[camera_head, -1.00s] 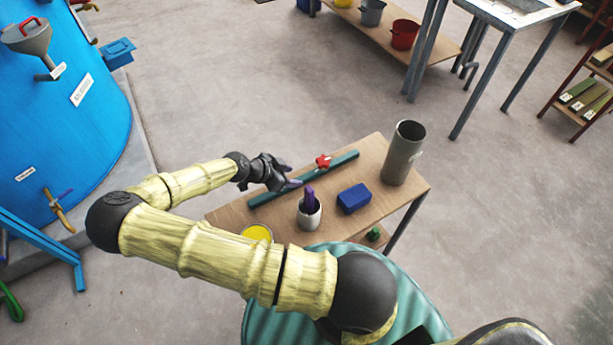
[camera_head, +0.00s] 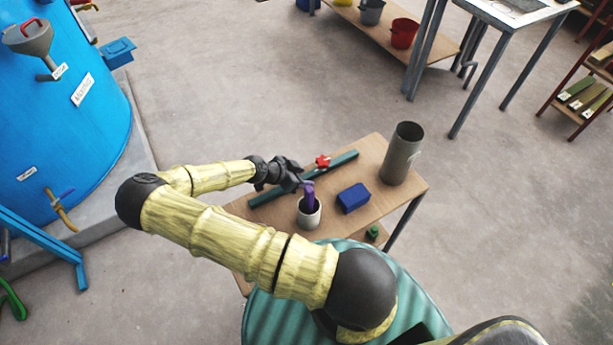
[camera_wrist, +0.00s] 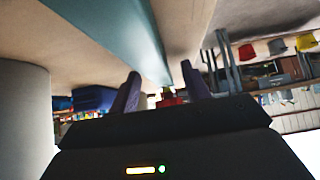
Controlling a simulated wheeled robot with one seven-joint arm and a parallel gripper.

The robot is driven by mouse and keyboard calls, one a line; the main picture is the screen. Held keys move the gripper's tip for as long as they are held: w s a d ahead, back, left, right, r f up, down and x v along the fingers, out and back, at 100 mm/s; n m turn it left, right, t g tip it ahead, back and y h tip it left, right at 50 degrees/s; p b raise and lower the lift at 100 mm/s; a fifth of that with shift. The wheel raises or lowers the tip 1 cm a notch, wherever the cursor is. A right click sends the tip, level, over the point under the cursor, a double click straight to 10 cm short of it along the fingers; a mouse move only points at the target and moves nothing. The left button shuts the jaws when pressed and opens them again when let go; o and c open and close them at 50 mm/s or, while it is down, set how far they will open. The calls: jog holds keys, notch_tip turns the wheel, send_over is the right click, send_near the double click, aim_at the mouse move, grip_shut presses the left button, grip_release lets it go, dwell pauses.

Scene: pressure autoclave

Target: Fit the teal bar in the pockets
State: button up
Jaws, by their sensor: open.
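The teal bar (camera_head: 335,164) lies flat along the brown table, its middle partly covered by my gripper in the head view. In the wrist view the bar (camera_wrist: 125,32) runs overhead, as the picture is upside down, and ends near the fingertips. My gripper (camera_wrist: 163,78) is open, its two purple fingers apart with no bar between them. In the head view my gripper (camera_head: 303,180) is above or beside the bar's middle; the exact gap is unclear. A red knob-like piece (camera_head: 322,161) is by the bar. I cannot pick out the pockets.
A blue tank (camera_head: 60,120) and blue frame (camera_head: 45,245) are at left.

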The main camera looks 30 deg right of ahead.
aim_at(303, 177)
dwell(0.3)
grip_shut()
jog(key=shift+r, duration=0.1)
notch_tip(303, 177, up, 10)
jog(key=b, duration=0.1)
dwell(0.5)
jog(key=shift+s+d, duration=0.1)
jog(key=shift+d, duration=0.05)
dwell(0.3)
